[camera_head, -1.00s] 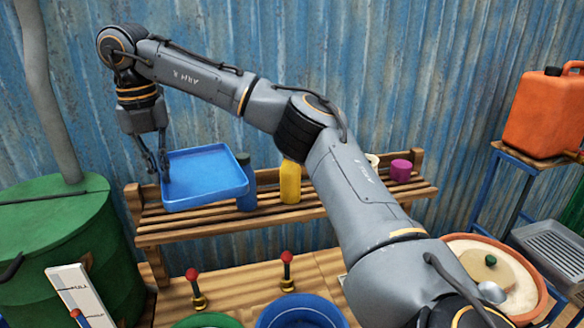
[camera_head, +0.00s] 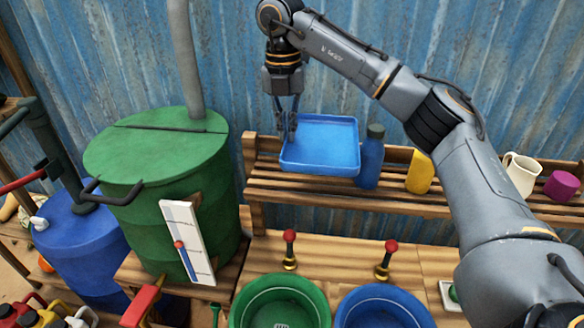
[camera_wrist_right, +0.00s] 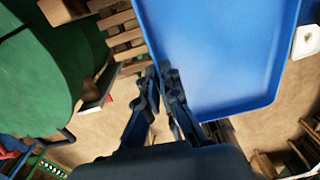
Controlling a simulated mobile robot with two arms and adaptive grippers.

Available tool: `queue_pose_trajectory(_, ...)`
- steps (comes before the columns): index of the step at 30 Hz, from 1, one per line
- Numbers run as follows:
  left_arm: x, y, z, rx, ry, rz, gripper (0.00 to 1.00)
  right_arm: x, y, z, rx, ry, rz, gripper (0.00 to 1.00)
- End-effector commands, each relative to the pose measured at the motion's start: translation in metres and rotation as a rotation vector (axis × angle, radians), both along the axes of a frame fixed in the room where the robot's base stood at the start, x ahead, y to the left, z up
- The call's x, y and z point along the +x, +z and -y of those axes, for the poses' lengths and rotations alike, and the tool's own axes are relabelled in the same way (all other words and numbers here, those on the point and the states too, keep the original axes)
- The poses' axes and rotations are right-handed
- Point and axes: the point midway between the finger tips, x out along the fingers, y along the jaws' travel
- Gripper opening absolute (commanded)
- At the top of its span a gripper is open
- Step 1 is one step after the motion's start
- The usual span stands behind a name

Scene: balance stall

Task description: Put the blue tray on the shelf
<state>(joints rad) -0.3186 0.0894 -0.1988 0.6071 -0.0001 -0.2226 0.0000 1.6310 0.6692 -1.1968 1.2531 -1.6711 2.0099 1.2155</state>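The blue tray (camera_head: 322,150) is roughly level over the left part of the slatted wooden shelf (camera_head: 300,195). It also fills the upper right of the right wrist view (camera_wrist_right: 225,55). My right gripper (camera_head: 289,130) points down at the tray's left rim. In the wrist view its fingers (camera_wrist_right: 162,75) sit close together on either side of that rim, closed on it. Shelf slats show to the left of the tray there; I cannot tell whether its underside touches the shelf. My left gripper is not in view.
A blue bottle (camera_head: 371,160) stands close by the tray's right edge. A yellow bottle (camera_head: 420,174), a white mug (camera_head: 520,173) and a purple cup (camera_head: 562,185) are further right. A large green tank (camera_head: 160,190) stands left of the shelf. Green and blue basins are below.

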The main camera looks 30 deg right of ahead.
Motion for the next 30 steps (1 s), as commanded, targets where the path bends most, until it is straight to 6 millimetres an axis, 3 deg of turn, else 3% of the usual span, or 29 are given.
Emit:
queue_pose_trajectory(3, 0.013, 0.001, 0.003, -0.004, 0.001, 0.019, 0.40, -0.001, -0.027, -0.001, 0.002, 0.002, -0.004, 0.00)
queue_pose_trajectory(9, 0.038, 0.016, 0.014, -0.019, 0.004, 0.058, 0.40, -0.001, -0.058, 0.001, 0.000, -0.001, -0.001, 0.00)
queue_pose_trajectory(17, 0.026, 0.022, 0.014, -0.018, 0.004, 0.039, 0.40, -0.001, -0.079, 0.000, 0.000, -0.001, -0.001, 0.00)
queue_pose_trajectory(22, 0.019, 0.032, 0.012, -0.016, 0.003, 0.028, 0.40, -0.001, -0.103, 0.000, -0.001, -0.001, -0.001, 0.00)
queue_pose_trajectory(30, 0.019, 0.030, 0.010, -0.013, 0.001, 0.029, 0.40, 0.000, -0.108, 0.000, 0.000, 0.000, 0.003, 0.00)
